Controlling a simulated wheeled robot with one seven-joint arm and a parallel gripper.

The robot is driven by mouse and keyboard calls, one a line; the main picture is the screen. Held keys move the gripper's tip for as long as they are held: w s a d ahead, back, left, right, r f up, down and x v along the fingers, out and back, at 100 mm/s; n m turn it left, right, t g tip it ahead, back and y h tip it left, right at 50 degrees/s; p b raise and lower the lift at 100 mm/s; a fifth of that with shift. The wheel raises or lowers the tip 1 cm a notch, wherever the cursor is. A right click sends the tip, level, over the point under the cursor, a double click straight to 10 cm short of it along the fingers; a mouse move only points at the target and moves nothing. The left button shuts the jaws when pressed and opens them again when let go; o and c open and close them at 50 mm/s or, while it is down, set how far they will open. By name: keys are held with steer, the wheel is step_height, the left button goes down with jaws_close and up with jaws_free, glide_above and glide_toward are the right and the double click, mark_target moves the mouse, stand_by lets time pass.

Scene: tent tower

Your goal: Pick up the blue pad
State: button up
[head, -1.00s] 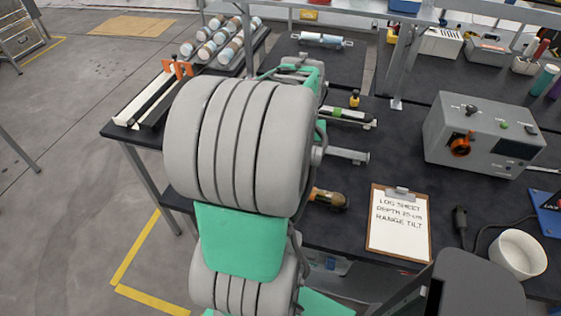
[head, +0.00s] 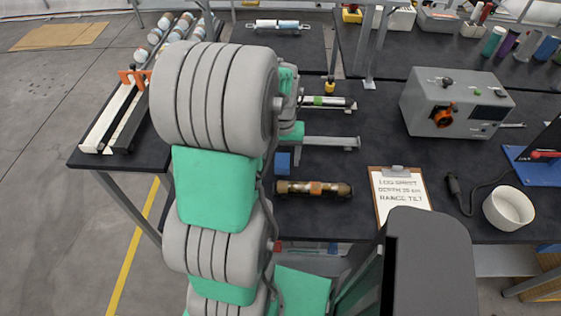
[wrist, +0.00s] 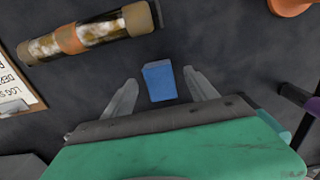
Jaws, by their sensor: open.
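The blue pad (wrist: 159,80) is a small blue block on the dark bench top. In the wrist view it lies between the fingertips of my gripper (wrist: 160,76), with a gap on each side. My gripper is open and holds nothing. In the head view the blue pad (head: 283,162) shows just right of my arm, above the brown and gold cylinder. My gripper's fingers are hidden behind my arm there. I cannot tell how high the fingertips are above the bench.
The brown and gold cylinder (head: 313,188) lies close to the pad. A clipboard (head: 400,197), a white bowl (head: 508,208) and a grey instrument box (head: 456,103) are to the right. A metal rail (head: 332,143) and a green-banded tube (head: 328,102) lie beyond the pad.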

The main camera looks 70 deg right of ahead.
mark_target(282, 163)
step_height(282, 163, down, 3)
steer(key=shift+s, duration=0.1)
steer(key=c, duration=1.4)
